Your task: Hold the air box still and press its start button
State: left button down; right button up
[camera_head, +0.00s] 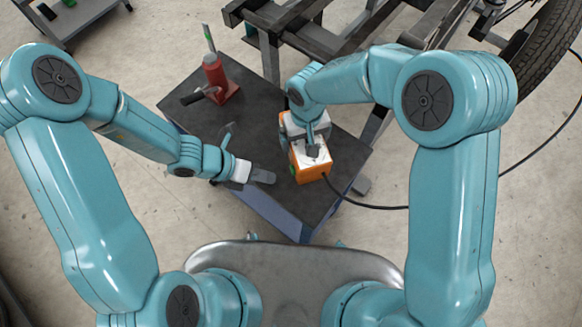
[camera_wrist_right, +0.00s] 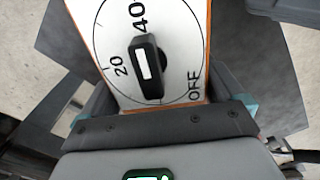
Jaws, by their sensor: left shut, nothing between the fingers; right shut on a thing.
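The air box (camera_head: 313,168) is orange with a white top panel and stands on the dark table top. My right gripper (camera_head: 307,126) is over its far part and shut on it. In the right wrist view the white panel (camera_wrist_right: 182,55) carries a black dial knob (camera_wrist_right: 147,68) with the marks 20, 40 and OFF. I cannot make out a separate start button on the panel. My left gripper (camera_head: 264,176) is shut and empty, low over the table just left of the box and apart from it.
A red bottle jack (camera_head: 216,80) with a dark handle stands at the table's far left. A black cable (camera_head: 370,206) runs from the box off to the right. A dark metal frame (camera_head: 330,40) and a tyre (camera_head: 548,50) are behind.

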pick_arm(q)
jog(key=shift+w+d, duration=0.2)
jog(key=shift+d, duration=0.35)
jog(key=shift+w+d, duration=0.2)
jog(key=shift+d, duration=0.35)
jog(key=shift+d, duration=0.15)
dwell(1.2)
jog(key=shift+w+d, duration=0.2)
jog(key=shift+d, duration=0.05)
jog(key=shift+w+d, duration=0.2)
jog(key=shift+d, duration=0.3)
dwell(0.7)
jog(key=shift+a, duration=0.1)
jog(key=shift+s+a, duration=0.4)
jog(key=shift+a, duration=0.4)
jog(key=shift+a, duration=0.1)
jog(key=a, duration=0.1)
jog(key=s+a, duration=0.1)
jog(key=a, duration=0.2)
jog(key=shift+s+a, duration=0.25)
jog(key=shift+s, duration=0.15)
